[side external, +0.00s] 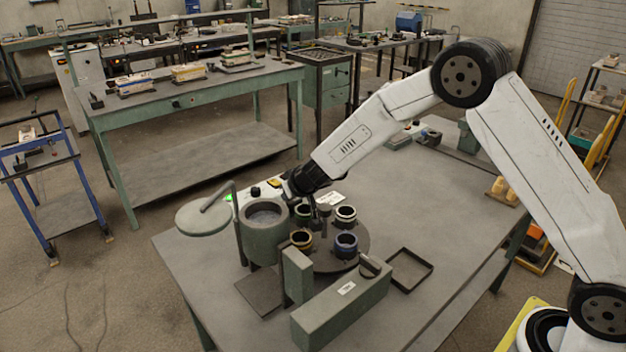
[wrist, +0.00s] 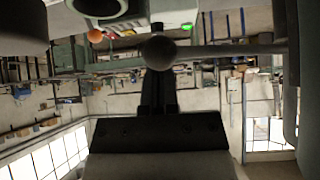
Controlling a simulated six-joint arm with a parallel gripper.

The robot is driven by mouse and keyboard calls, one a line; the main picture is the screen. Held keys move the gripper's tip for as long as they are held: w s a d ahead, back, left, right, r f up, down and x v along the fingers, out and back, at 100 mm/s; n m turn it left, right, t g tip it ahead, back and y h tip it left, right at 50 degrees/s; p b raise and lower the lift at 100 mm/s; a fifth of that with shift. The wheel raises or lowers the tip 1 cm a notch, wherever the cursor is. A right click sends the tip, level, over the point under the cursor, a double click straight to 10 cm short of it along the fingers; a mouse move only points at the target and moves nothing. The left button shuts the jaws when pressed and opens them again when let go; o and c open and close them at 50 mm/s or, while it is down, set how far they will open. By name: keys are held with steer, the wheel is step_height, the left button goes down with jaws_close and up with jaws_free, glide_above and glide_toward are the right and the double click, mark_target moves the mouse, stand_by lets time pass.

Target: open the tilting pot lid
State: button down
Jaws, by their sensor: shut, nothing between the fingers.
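The pot (side external: 264,238) is a green cylinder at the left of the worktable, with its mouth uncovered and a grey surface inside. The round grey-green lid (side external: 197,220) is out to the left of the pot, clear of the mouth. A bent bar (side external: 237,215) rises beside the pot and reaches over the lid. My gripper (side external: 313,209) is shut and empty, just right of the pot near the cups. In the wrist view, its dark fingers (wrist: 158,92) are closed together below a dark round knob (wrist: 159,53); I cannot tell whether they touch it.
Several cups, including a blue-grey one (side external: 346,245) and a brown one (side external: 301,238), stand on a dark round turntable (side external: 358,234). A green block (side external: 342,307) is in front and an empty black tray (side external: 405,271) at right. The table's right part is mostly clear.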

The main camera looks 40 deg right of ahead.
steer(key=shift+s+a+m, duration=0.1)
steer(key=shift+s+m, duration=0.2)
stand_by(0.6)
steer(key=shift+w, duration=0.3)
steer(key=s+r, duration=0.3)
steer(key=r, duration=0.5)
steer(key=shift+s+a, duration=0.2)
steer(key=shift+a, duration=0.1)
stand_by(1.1)
steer(key=shift+s+r, duration=0.1)
steer(key=shift+r, duration=0.05)
steer(key=s+d+f+g, duration=0.1)
steer(key=s+g, duration=0.1)
steer(key=s, duration=0.7)
steer(key=s+d+f+n+g, duration=0.1)
steer(key=s+d+f+g, duration=0.1)
steer(key=s, duration=0.8)
steer(key=s+d+f+g, duration=0.1)
steer(key=s+f+g, duration=0.1)
steer(key=s, duration=0.7)
steer(key=shift+s+d+y, duration=0.25)
steer(key=shift+s+y, duration=0.05)
steer(key=shift+s, duration=0.05)
